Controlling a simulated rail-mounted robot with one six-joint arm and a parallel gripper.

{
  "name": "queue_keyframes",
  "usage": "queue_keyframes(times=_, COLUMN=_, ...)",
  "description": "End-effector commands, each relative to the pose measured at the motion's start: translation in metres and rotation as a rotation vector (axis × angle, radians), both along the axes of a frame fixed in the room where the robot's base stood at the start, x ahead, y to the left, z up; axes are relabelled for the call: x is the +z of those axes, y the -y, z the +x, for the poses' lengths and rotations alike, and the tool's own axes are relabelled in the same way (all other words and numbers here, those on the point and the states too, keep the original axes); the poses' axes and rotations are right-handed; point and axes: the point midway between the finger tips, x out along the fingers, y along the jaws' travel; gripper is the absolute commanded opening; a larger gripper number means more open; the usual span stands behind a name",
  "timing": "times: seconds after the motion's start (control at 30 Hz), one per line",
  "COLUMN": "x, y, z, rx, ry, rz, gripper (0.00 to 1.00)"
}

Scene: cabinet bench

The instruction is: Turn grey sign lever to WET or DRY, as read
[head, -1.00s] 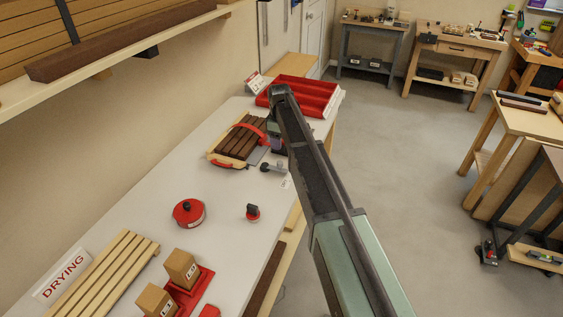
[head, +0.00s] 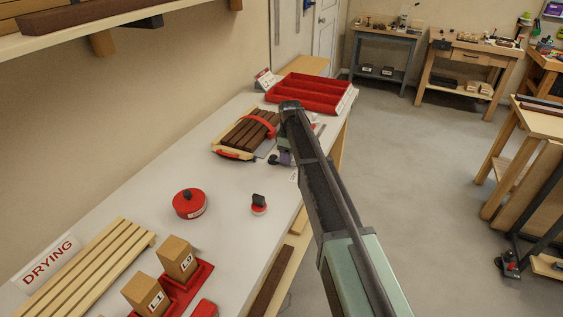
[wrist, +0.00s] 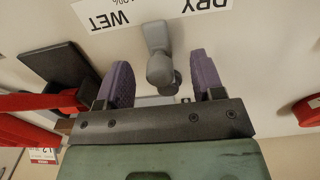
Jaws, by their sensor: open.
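The grey sign lever (wrist: 160,68) shows in the wrist view, its rounded knob between my purple fingertips. Its stem rises toward a white sign (wrist: 150,14), which reads upside down, WET at left and DRY at right, with small partly cut-off print by WET. My gripper is open, with a gap on both sides of the knob. In the head view my gripper (head: 284,158) is low over the bench's right edge and hides most of the lever.
A red tray (head: 310,92) stands behind. A red round tin (head: 189,204), a small red-based knob (head: 259,204), a slatted DRYING rack (head: 85,270) and wooden blocks (head: 177,258) stand nearer.

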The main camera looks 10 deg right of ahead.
Motion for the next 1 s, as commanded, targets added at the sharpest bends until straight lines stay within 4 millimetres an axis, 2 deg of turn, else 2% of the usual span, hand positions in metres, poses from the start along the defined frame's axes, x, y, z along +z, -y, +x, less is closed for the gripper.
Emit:
queue_keyframes(times=0.07, x=0.001, y=0.000, z=0.000, rx=0.000, ry=0.000, rz=0.000, gripper=0.62)
queue_keyframes(times=0.1, x=0.001, y=0.000, z=0.000, rx=0.000, ry=0.000, rz=0.000, gripper=0.59)
queue_keyframes(times=0.3, x=0.001, y=0.000, z=0.000, rx=0.000, ry=0.000, rz=0.000, gripper=0.28)
queue_keyframes(times=0.37, x=0.001, y=0.000, z=0.000, rx=0.000, ry=0.000, rz=0.000, gripper=0.21)
queue_keyframes(times=1.0, x=0.001, y=-0.012, z=-0.014, rx=0.000, ry=0.000, rz=0.000, gripper=0.21)
